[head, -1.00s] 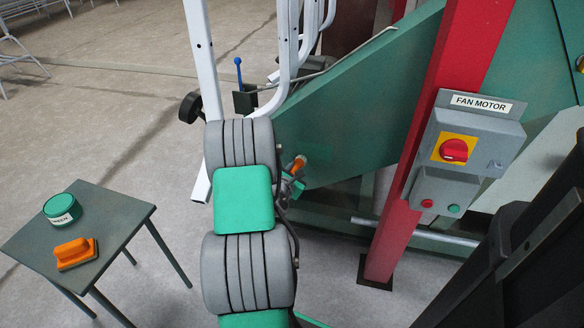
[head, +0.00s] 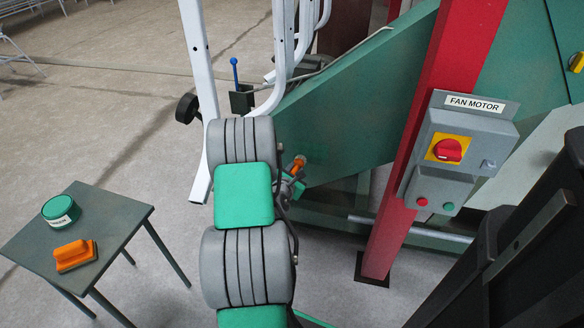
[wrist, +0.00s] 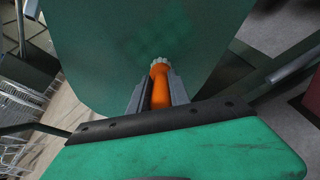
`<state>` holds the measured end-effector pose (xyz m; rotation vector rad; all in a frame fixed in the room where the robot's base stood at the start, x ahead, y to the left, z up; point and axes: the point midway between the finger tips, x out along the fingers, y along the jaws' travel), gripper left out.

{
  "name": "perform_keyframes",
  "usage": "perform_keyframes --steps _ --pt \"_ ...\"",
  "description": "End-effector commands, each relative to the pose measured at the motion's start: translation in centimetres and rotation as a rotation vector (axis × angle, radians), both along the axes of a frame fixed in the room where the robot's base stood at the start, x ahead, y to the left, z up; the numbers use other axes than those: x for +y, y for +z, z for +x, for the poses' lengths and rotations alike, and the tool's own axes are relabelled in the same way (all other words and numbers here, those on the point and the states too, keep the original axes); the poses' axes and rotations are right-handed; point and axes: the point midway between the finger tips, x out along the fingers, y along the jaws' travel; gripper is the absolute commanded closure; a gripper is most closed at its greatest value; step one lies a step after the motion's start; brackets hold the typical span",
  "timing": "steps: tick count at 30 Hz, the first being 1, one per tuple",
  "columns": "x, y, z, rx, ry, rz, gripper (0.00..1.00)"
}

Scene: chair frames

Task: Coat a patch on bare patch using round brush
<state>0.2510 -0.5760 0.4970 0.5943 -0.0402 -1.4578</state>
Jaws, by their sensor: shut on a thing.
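My gripper (wrist: 152,95) is shut on the orange handle of the round brush (wrist: 160,88); its pale bristles point at the large green panel (wrist: 85,40). I cannot tell whether the bristles touch the panel. In the head view, the orange handle (head: 298,166) shows in front of the green panel (head: 350,110), beside my arm, which hides part of the gripper.
A small table (head: 112,222) at lower left holds a green tin (head: 61,209) and an orange-handled block (head: 75,255). White bent tubes (head: 196,60) hang behind my arm. A red post (head: 408,150) with a FAN MOTOR switch box (head: 465,130) stands to the right.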

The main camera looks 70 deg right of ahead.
Motion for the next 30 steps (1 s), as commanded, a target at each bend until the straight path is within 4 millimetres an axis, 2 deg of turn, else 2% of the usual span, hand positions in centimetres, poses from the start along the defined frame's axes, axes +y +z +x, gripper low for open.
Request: perform_keyframes --steps 4,21,30 --pt "-0.2 0.2 -1.1 -0.001 -0.002 0.0 1.0" --pt "-0.3 0.2 -1.2 -0.001 -0.001 -0.002 1.0" --pt "-0.6 0.3 -3.3 0.0 -0.003 -0.001 1.0"
